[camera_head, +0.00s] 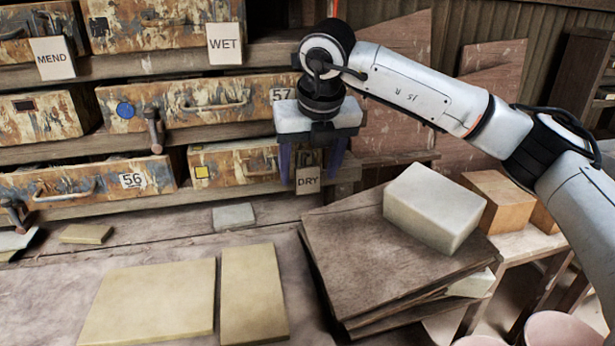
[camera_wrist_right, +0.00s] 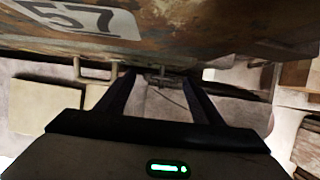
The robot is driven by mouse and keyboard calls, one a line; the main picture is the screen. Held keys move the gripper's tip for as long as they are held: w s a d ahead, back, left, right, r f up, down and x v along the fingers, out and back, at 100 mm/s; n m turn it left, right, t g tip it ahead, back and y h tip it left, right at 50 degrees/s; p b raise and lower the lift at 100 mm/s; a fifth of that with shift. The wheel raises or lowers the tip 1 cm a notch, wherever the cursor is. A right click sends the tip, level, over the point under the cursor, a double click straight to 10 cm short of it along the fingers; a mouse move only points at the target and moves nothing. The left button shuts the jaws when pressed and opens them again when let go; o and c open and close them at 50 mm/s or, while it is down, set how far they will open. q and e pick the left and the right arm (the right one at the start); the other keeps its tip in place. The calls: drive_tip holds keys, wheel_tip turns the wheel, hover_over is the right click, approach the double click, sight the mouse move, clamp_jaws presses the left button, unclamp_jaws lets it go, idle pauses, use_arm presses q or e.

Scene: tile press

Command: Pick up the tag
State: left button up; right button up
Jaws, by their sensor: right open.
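No contact is visible. My left gripper is out of view.
Paint-worn drawers stand close behind the gripper, with drawer 57 (camera_head: 190,102) beside it and drawer 56 (camera_head: 90,181) to the left. Flat tiles (camera_head: 150,302) lie on the bench. A pale block (camera_head: 433,208) sits on stacked boards (camera_head: 350,255) at right.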

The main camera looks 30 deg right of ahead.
drive_tip(key=shift+w+f, duration=0.15)
drive_tip(key=shift+f, duration=0.1)
drive_tip(key=c, duration=1.1)
drive_tip(key=shift+r, duration=0.1)
